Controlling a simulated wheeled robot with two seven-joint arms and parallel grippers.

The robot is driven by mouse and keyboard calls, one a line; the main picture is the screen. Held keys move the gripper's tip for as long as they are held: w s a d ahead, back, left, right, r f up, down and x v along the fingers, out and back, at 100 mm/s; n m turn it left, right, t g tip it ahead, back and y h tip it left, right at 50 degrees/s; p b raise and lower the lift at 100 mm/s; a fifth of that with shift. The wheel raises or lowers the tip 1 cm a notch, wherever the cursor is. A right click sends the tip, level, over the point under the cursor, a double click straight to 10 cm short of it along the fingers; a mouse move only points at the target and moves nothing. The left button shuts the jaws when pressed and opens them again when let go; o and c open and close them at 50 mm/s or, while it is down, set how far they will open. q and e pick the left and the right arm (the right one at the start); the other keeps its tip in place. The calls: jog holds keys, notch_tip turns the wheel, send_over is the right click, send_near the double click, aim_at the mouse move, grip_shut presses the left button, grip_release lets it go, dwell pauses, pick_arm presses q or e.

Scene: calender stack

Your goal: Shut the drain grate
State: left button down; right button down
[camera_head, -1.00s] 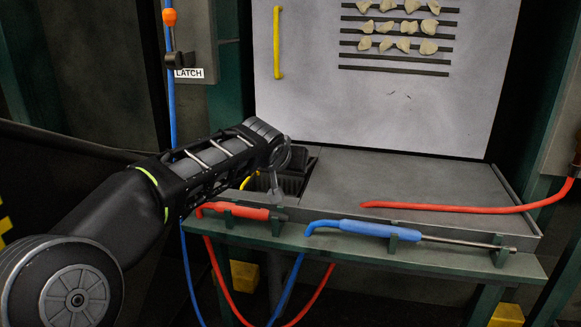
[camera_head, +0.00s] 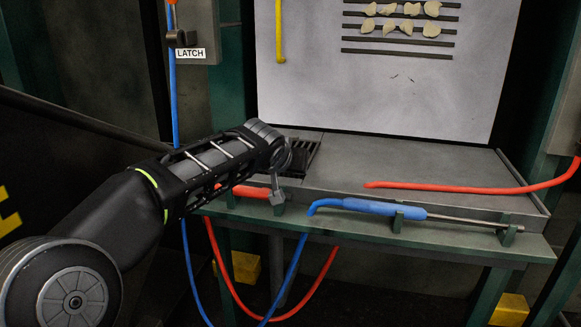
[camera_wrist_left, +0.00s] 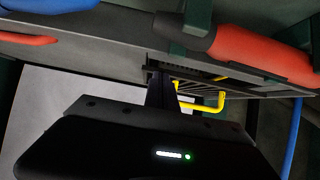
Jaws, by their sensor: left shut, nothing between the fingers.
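The drain grate (camera_head: 304,152) is a dark slotted panel in the left end of the grey tray, partly hidden behind my left gripper in the head view. In the left wrist view the slotted grate (camera_wrist_left: 205,88) shows with a yellow bent handle (camera_wrist_left: 208,104) beside it. It seems to lie nearly level with the tray; I cannot tell whether it is fully seated. My right gripper is out of view.
A red-handled tool (camera_head: 247,191) and a blue-handled tool (camera_head: 370,207) rest in brackets along the front ledge. A red hose (camera_head: 470,185) lies across the tray's right. A pale panel with a yellow handle (camera_head: 280,30) stands behind. The tray's middle is clear.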

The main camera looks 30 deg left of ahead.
pick_arm(q)
jog(key=p+v, duration=0.1)
jog(key=v, duration=0.6)
jog(key=shift+p, duration=0.35)
jog(key=shift+s+d+r, duration=0.15)
jog(key=shift+s, duration=0.2)
